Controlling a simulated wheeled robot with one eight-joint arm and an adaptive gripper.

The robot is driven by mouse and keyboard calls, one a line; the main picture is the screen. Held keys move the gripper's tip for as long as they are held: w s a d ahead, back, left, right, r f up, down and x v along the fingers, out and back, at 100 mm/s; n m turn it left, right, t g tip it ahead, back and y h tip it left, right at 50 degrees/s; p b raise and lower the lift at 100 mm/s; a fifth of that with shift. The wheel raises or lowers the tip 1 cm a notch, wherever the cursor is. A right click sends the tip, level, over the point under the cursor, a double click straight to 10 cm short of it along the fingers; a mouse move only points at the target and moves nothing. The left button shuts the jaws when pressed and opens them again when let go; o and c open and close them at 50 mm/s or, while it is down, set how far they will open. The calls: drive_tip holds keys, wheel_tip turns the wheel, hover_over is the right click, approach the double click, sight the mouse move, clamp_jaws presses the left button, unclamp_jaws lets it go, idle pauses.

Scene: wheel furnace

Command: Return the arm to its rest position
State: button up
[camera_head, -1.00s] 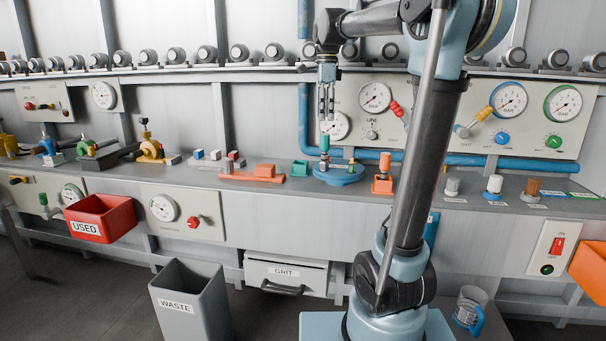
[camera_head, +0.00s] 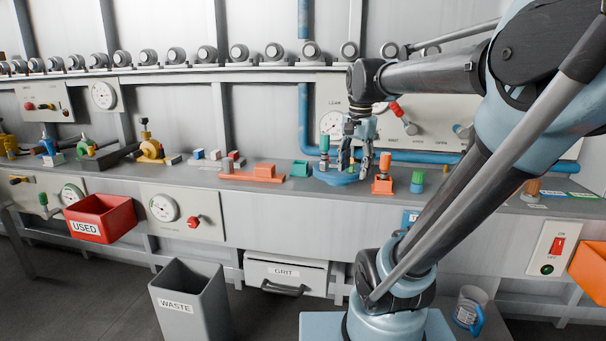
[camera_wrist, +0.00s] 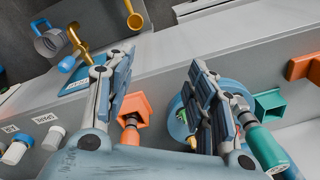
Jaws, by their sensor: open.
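My gripper (camera_head: 357,172) hangs fingers down over the right part of the round blue base (camera_head: 336,180), left of the orange stand with a peg (camera_head: 383,185). Its fingers are apart with nothing between them. In the wrist view my gripper (camera_wrist: 160,58) also shows spread and empty. In the wrist view the right finger hides part of the blue base (camera_wrist: 177,122). My arm reaches in from the right, its elbow high at the upper right.
A green-topped blue piece (camera_head: 417,180) stands to the right. A gauge panel (camera_head: 430,140) is behind. The red used bin (camera_head: 100,218) and waste bin (camera_head: 188,305) are at the left.

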drive_tip(key=s+d+f+n, duration=0.1)
drive_tip(key=s+f+n, duration=0.3)
drive_tip(key=s+f, duration=0.3)
drive_tip(key=s+d+f+n+t, duration=0.1)
drive_tip(key=s+f+n, duration=0.3)
drive_tip(key=f, duration=0.9)
drive_tip(key=s+d, duration=0.1)
drive_tip(key=s, duration=0.1)
drive_tip(key=shift+s+d+n, duration=0.3)
drive_tip(key=shift+s, duration=0.05)
